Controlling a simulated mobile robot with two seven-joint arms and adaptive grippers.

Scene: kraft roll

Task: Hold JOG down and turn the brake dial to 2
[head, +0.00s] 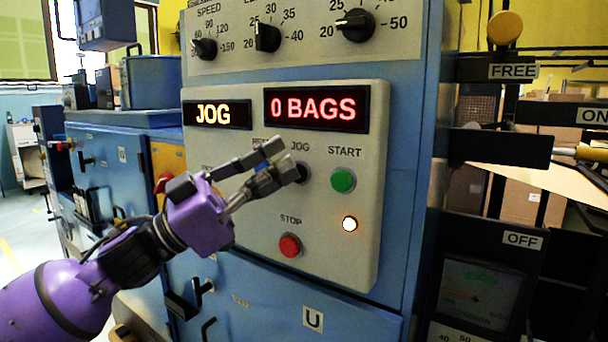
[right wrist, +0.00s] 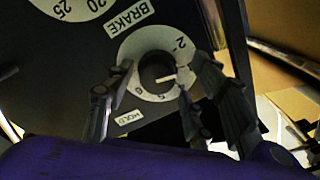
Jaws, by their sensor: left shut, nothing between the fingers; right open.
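The JOG button (head: 302,173) is a dark round button under its label on the grey control panel, partly hidden by my left gripper (head: 286,160). My left gripper is shut with nothing held, and its fingertips are at the button, seemingly touching it. The display (head: 214,114) reads JOG. In the right wrist view the brake dial (right wrist: 156,70) is a dark knob with a white pointer on a pale numbered ring, beside the BRAKE label. The pointer appears off the 2 mark; its exact reading is unclear. My right gripper (right wrist: 154,84) is open, its fingers on either side of the knob.
The green START button (head: 343,180) is just right of JOG, and the red STOP button (head: 290,245) is below. A second display (head: 317,108) reads 0 BAGS. A small lamp (head: 350,224) is lit. Dark framework with FREE, ON and OFF labels stands at the right.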

